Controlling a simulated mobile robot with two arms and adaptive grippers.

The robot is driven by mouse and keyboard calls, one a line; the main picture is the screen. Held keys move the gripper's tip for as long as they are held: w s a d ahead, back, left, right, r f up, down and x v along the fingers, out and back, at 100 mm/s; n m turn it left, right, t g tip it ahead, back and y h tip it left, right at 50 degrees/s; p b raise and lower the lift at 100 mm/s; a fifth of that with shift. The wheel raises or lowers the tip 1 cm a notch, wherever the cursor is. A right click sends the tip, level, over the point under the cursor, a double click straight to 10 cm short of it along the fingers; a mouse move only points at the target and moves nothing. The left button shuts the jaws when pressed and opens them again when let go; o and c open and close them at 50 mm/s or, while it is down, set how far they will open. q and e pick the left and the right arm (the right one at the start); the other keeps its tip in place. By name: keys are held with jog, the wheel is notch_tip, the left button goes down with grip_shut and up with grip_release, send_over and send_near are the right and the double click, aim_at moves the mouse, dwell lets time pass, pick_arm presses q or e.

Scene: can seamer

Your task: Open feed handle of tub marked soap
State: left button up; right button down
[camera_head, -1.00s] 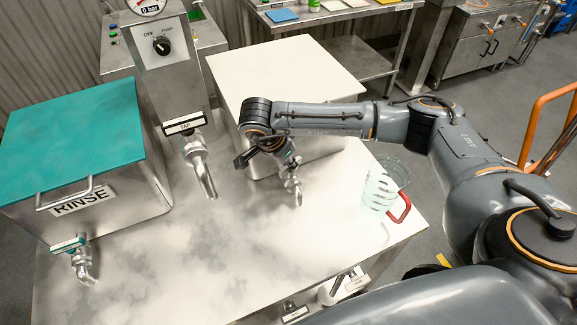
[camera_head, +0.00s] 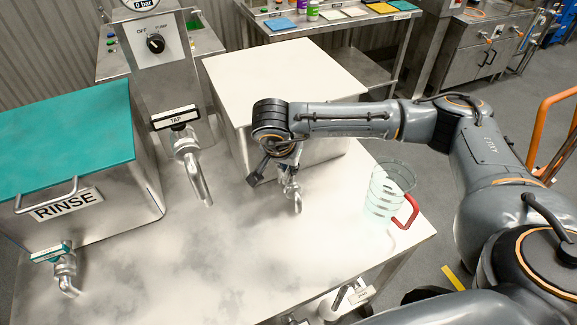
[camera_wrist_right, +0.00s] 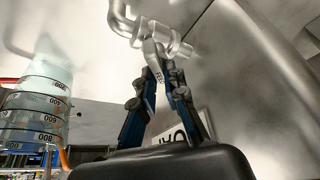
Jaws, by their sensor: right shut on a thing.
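The tub with the white lid (camera_head: 285,80) stands at the back of the steaming table, and its metal spout (camera_head: 294,192) points down from its front. In the right wrist view the spout (camera_wrist_right: 122,20) is at the top, and part of an upside-down label (camera_wrist_right: 172,136) shows on the tub's wall. My right gripper (camera_wrist_right: 164,68) is shut on the feed handle (camera_wrist_right: 153,58), a light lever with lettering beside the spout valve. In the head view my right wrist covers most of the handle and the tub's front label. My left gripper is out of view.
The rinse tub (camera_head: 65,140) with its teal lid stands at left. A tap column (camera_head: 165,75) with a spout stands between the tubs. A clear jug (camera_head: 385,192) with a red handle (camera_head: 408,212) is near the table's right edge.

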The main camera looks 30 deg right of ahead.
jog(key=c, duration=1.4)
grip_release()
jog(key=v, duration=1.2)
